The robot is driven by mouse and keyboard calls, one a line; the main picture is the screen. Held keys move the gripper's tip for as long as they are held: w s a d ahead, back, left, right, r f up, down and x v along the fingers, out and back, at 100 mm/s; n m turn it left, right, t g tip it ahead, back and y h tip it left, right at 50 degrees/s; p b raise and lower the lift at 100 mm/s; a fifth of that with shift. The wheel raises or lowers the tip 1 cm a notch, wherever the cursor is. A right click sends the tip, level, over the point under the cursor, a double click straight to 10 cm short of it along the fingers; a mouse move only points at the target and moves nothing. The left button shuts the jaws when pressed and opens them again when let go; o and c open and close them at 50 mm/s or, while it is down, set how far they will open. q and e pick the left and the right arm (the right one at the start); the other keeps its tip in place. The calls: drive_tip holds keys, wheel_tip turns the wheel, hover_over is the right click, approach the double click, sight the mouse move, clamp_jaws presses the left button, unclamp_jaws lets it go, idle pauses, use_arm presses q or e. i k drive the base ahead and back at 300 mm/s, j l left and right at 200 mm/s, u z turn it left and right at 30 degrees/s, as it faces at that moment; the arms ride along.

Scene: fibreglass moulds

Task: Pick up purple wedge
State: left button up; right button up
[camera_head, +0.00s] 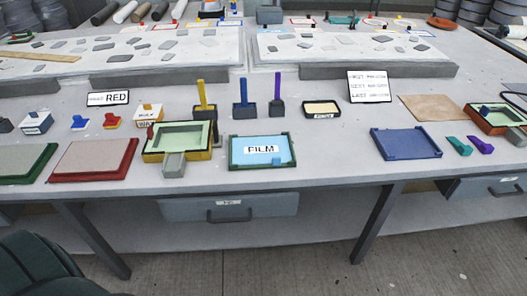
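The purple wedge (481,145) lies on the grey workbench at the right, close to the front edge. A teal wedge (459,146) lies just left of it. The purple wedge is small in this view, and nothing covers it. Neither of my grippers is in view.
An orange-rimmed mould (475,117) with a green top stands right behind the purple wedge. A blue tray (405,144) lies to its left, and a brown sheet (432,108) behind. A FILM tray (262,151) is mid-bench. Bare bench lies between the FILM and blue trays.

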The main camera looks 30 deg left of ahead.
sight(485, 149)
drive_tip(key=u, duration=1.5)
drive_tip(key=z, duration=2.1)
drive_tip(key=i+l+z, duration=0.25)
drive_tip(key=i, duration=0.45)
drive_tip(key=i+l+z, duration=0.2)
drive_tip(key=i, duration=0.5)
